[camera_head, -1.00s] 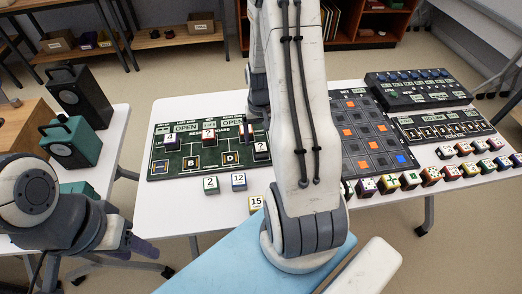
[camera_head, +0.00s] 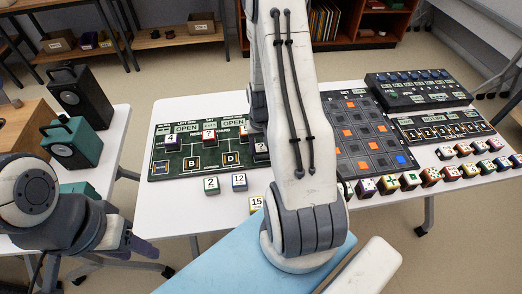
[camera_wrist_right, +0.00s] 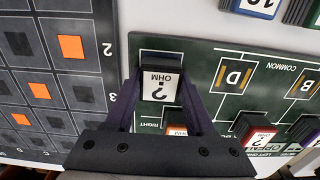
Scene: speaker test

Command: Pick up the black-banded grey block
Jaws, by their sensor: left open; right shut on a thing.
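The black-banded grey block (camera_wrist_right: 160,86) has a white label with a question mark and "OHM", upside down in the right wrist view, and a dark band along its far edge. My right gripper (camera_wrist_right: 160,78) is shut on it, one purple finger at each side. In the head view the block (camera_head: 261,147) is at the right of the green board (camera_head: 215,171), partly hidden by my right arm. I cannot tell whether it touches the board. My left gripper (camera_head: 142,250) is open at the lower left, away from the boards and partly cut off from clear view.
A red-banded question block (camera_wrist_right: 254,130) stands near the held one. Blocks 2 (camera_head: 211,186), 12 (camera_head: 239,182) and 15 (camera_head: 256,204) stand on the white table (camera_head: 175,215). The dark grid board (camera_head: 371,130) lies to the right, with several coloured blocks in front of it.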

